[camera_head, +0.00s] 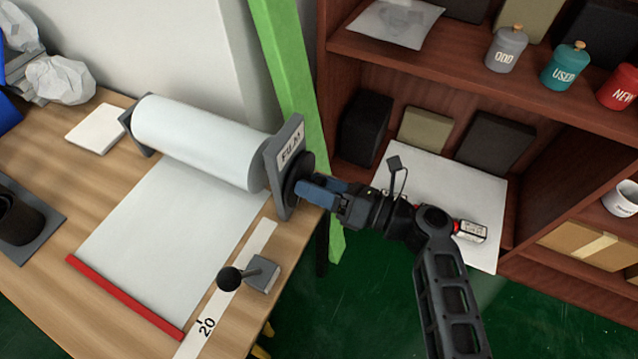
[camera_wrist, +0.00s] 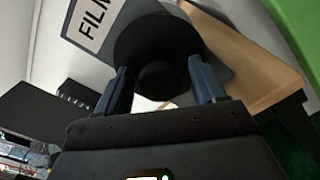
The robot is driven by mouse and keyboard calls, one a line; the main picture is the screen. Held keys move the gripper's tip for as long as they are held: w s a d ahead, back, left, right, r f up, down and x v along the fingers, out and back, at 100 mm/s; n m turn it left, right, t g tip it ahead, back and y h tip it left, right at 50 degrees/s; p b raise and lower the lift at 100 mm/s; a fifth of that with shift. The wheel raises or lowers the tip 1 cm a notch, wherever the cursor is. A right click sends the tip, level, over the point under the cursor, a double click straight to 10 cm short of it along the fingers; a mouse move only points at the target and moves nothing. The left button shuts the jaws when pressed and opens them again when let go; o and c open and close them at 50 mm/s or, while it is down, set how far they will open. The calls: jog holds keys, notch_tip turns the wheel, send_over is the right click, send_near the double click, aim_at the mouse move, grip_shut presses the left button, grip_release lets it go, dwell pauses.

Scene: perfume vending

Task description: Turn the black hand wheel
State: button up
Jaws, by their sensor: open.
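The black hand wheel (camera_head: 292,178) is a round disc on the grey end plate marked FILM (camera_head: 289,152), at the right end of a white film roll (camera_head: 200,142) on the wooden table. In the wrist view the wheel (camera_wrist: 150,35) shows large, with a round hub (camera_wrist: 160,78) at its middle. My gripper (camera_head: 303,188) reaches it from the right. In the wrist view its two blue fingers (camera_wrist: 162,85) are apart, one on either side of the hub. I cannot tell whether they touch it. The fingers and arm partly hide the wheel in the head view.
A lever with a black ball knob (camera_head: 230,279) stands on the table's right edge by a scale strip marked 20 (camera_head: 205,327). A red bar (camera_head: 125,298) lies across the sheet end. A green post (camera_head: 285,80) rises behind the wheel; a brown shelf (camera_head: 450,85) stands right.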

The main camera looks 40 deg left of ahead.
jog(key=shift+c, duration=0.5)
jog(key=c, duration=0.9)
jog(key=shift+c, duration=0.2)
